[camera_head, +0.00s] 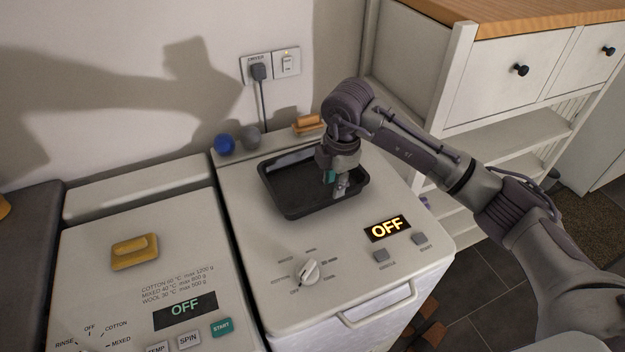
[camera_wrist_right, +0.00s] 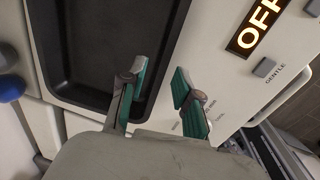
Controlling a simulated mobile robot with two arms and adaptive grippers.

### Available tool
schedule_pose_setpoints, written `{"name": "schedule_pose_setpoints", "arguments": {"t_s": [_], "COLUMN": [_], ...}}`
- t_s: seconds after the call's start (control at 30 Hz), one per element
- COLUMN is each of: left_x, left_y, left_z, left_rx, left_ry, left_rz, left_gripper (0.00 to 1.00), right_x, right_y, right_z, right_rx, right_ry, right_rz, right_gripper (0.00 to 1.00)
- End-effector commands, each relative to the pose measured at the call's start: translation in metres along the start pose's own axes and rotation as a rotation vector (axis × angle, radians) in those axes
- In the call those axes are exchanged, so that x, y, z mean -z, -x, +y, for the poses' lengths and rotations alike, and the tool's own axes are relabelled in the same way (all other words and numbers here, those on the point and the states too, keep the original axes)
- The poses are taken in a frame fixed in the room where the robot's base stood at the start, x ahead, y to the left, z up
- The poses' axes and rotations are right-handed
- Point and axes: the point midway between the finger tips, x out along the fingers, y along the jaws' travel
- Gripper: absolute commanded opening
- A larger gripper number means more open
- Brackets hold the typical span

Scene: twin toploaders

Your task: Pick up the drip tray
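The drip tray (camera_head: 290,196) is a black, shallow rectangular pan lying on top of the right-hand machine in the head view. It also shows in the right wrist view (camera_wrist_right: 85,45). My right gripper (camera_head: 338,184) is over the tray's right part in the head view. In the right wrist view its two green-padded fingers (camera_wrist_right: 160,95) are spread apart, one over the tray's inside and one over the machine top, with the tray's rim between them. Whether the fingers touch the rim cannot be told. My left gripper is not in view.
The right machine (camera_head: 365,270) has a lit OFF display (camera_head: 387,228) and a white knob (camera_head: 309,271). A blue ball (camera_head: 224,145), a grey ball (camera_head: 251,137) and an orange-brown brush (camera_head: 308,124) sit behind the tray. A yellow object (camera_head: 135,252) lies on the left machine (camera_head: 85,240).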

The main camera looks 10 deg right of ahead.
Motion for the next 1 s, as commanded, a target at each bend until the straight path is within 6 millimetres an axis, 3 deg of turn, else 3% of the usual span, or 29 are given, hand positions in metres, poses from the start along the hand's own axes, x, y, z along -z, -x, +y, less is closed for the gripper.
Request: {"name": "schedule_pose_setpoints", "arguments": {"t_s": [0.33,0.63,0.83,1.0], "left_x": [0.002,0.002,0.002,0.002], "left_y": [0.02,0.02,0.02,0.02], "left_z": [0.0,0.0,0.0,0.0], "left_rx": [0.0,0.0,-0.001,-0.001], "left_ry": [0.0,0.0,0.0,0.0], "left_rz": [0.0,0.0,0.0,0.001], "left_gripper": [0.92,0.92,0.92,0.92], "right_x": [0.0,0.0,0.0,0.0], "right_y": [-0.044,-0.052,-0.052,-0.052], "right_z": [-0.001,0.0,0.0,0.0], "right_rx": [0.004,0.0,0.0,0.001], "right_ry": [0.0,0.001,0.001,0.001], "right_rz": [0.001,0.001,0.001,0.001], "right_gripper": [0.32,0.32,0.01,0.0]}}
